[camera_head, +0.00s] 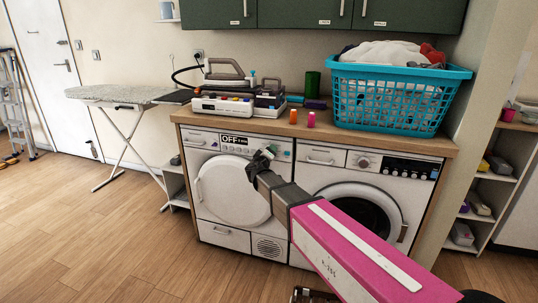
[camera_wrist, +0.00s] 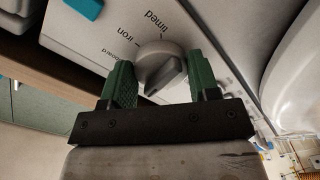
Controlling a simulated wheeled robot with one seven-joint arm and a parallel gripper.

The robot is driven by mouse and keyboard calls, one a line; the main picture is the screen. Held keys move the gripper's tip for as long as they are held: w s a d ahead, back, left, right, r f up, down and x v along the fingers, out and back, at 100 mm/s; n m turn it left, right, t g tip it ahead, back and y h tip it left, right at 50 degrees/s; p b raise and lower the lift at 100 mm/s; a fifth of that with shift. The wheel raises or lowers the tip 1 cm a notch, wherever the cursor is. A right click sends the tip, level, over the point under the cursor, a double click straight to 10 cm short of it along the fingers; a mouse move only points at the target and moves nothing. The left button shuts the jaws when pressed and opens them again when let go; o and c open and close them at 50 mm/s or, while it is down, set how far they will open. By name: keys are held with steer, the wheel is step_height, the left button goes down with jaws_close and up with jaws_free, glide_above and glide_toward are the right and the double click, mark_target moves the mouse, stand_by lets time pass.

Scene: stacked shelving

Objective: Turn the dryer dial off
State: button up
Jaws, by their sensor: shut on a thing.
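The dryer (camera_head: 228,190) is the white machine on the left under the wooden worktop, with a round closed door. Its display (camera_head: 234,139) at the top reads OFF. Labels on the panel around the dial include "iron" and "timed", seen upside down. The dial's pointer ridge is tilted.
A washing machine (camera_head: 352,190) stands right of the dryer. The worktop (camera_head: 300,129) above holds a blue laundry basket (camera_head: 392,95), an iron on its base (camera_head: 240,92) and small bottles. An ironing board (camera_head: 122,92) stands left. The wooden floor (camera_head: 100,230) in front is clear.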

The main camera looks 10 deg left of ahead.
steer(key=shift+m, duration=0.9)
steer(key=shift+f, duration=0.1)
steer(key=o, duration=0.9)
steer(key=shift+s, duration=0.15)
steer(key=s, duration=1)
steer(key=shift+s+a, duration=0.3)
steer(key=shift+a, duration=0.1)
